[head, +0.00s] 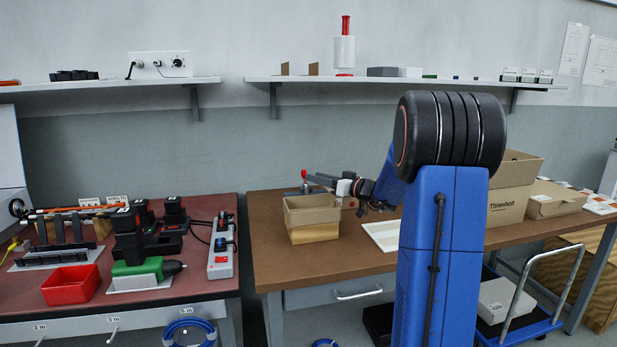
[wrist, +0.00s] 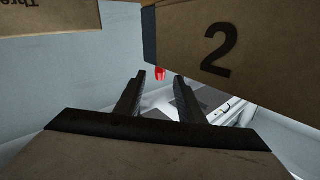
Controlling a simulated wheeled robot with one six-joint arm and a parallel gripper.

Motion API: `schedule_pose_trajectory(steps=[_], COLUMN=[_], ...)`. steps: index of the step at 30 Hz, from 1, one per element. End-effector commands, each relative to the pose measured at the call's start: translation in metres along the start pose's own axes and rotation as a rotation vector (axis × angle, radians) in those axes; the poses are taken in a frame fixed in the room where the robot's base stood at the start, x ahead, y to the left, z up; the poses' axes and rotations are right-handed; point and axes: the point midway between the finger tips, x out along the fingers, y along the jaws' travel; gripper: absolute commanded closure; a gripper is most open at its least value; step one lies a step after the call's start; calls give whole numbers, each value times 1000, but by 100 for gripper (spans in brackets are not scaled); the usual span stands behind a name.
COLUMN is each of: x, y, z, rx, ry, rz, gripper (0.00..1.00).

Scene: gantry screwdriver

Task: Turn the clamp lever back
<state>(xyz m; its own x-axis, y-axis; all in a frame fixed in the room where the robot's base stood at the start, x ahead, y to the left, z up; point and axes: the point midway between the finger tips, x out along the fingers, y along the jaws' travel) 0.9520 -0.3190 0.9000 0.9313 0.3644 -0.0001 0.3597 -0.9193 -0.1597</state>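A small red knob (head: 304,174), which looks like the clamp lever's end, stands up behind the open cardboard box on the brown table. In the wrist view a red piece (wrist: 160,73) shows beyond and between my fingertips, apparently the same knob. My gripper (head: 318,181) reaches leftward over the box toward it. In the wrist view the two dark fingers of my gripper (wrist: 160,79) are spread apart with nothing held between them. The rest of the lever and the clamp body are mostly hidden by the box and my gripper.
The open cardboard box (head: 312,215) stands just below my gripper. A cardboard panel marked 2 (wrist: 215,50) fills the wrist view's upper right. A white tray (head: 381,236) lies right of the box. The shelf (head: 400,81) runs above, and larger cartons (head: 510,208) stand at right.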

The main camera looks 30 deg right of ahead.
Motion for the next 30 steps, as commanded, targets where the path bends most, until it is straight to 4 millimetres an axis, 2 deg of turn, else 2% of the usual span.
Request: schedule_pose_trajectory(steps=[1,9,15,21,30], x=[-12,-64,-93,-106,-108], y=[1,1,1,0,0], z=[-1,0,0,0,0], rx=[-1,-1,-2,0,-1], ry=[1,0,0,0,0], rz=[3,3,2,1,0], gripper=[65,65,65,65,65])
